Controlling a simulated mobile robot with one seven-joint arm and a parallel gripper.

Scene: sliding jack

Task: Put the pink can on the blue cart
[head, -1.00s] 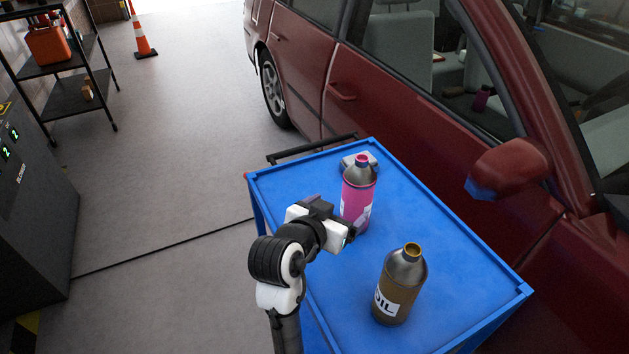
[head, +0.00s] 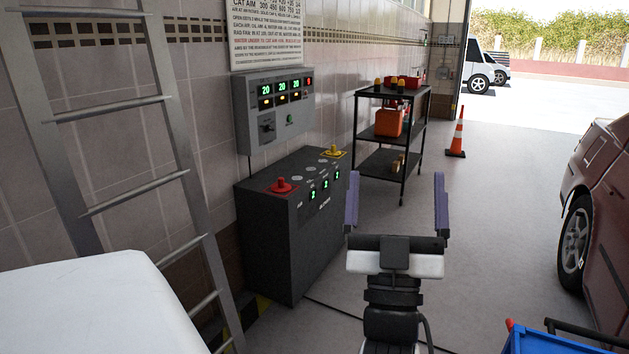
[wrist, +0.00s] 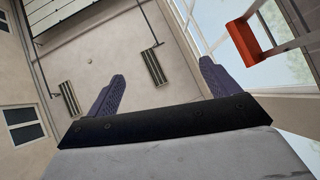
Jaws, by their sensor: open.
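My gripper (head: 397,205) is raised in the middle of the head view, its two purple fingers wide apart with nothing between them. In the wrist view my gripper (wrist: 158,92) is also open and empty, pointing up toward the ceiling. Only a corner of the blue cart (head: 545,341) shows at the bottom right of the head view, to the right of my gripper. The pink can is not in view now.
A dark control cabinet (head: 290,230) stands left of my gripper. Beyond are a black shelf (head: 392,151) and an orange cone (head: 457,135). A ladder (head: 130,180) leans at the left. The red car (head: 603,200) is at the right. Grey floor (head: 490,230) lies open between.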

